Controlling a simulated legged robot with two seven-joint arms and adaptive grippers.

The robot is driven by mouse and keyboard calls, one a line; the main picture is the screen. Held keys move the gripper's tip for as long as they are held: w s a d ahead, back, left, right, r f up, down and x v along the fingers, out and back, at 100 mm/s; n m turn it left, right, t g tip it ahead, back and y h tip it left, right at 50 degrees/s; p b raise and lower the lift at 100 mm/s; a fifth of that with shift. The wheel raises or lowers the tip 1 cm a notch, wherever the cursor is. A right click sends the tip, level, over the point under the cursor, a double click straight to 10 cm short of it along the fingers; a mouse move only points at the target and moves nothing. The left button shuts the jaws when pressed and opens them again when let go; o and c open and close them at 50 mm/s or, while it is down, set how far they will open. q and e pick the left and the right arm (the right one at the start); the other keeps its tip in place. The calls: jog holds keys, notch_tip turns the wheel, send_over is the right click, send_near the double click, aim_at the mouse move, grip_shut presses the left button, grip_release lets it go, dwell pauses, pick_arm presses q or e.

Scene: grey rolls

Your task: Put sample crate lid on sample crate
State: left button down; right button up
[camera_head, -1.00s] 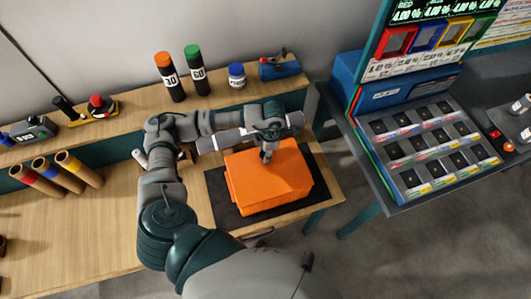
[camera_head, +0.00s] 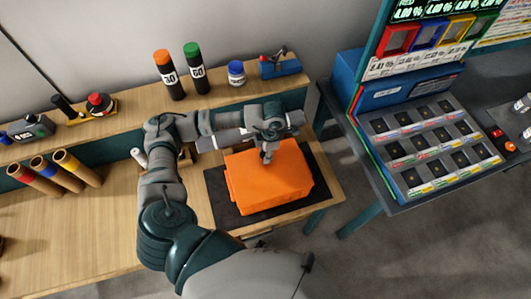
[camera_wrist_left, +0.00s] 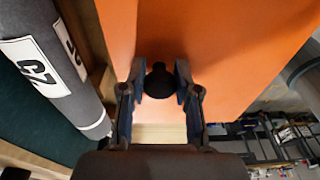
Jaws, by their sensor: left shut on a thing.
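The orange sample crate (camera_head: 243,204) stands on a black mat at the right end of the wooden bench. The orange sample crate lid (camera_head: 290,172) is over the top of the crate; it also fills much of the left wrist view (camera_wrist_left: 225,40). I cannot tell whether it sits fully flush. My left gripper (camera_head: 267,157) points down at the lid's middle. In the left wrist view, its two fingers (camera_wrist_left: 160,85) are shut on the lid's black knob (camera_wrist_left: 159,82). My right gripper is not in view.
A grey labelled roll (camera_wrist_left: 58,70) lies close beside the lid. The black mat (camera_head: 222,205) surrounds the crate. Dark bottles (camera_head: 196,75) and a blue-lidded jar (camera_head: 236,73) stand on the back shelf. A sample cabinet (camera_head: 430,140) is to the right. The bench's left front is clear.

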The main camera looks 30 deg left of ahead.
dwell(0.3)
pick_arm(q)
jog(key=c, duration=0.8)
grip_release()
jog(key=shift+o, duration=0.2)
notch_tip(320, 180, up, 12)
jog(key=w, duration=0.1)
jog(key=shift+w+d+f, duration=0.15)
jog(key=shift+w+d, duration=0.05)
jog(key=shift+d, duration=0.15)
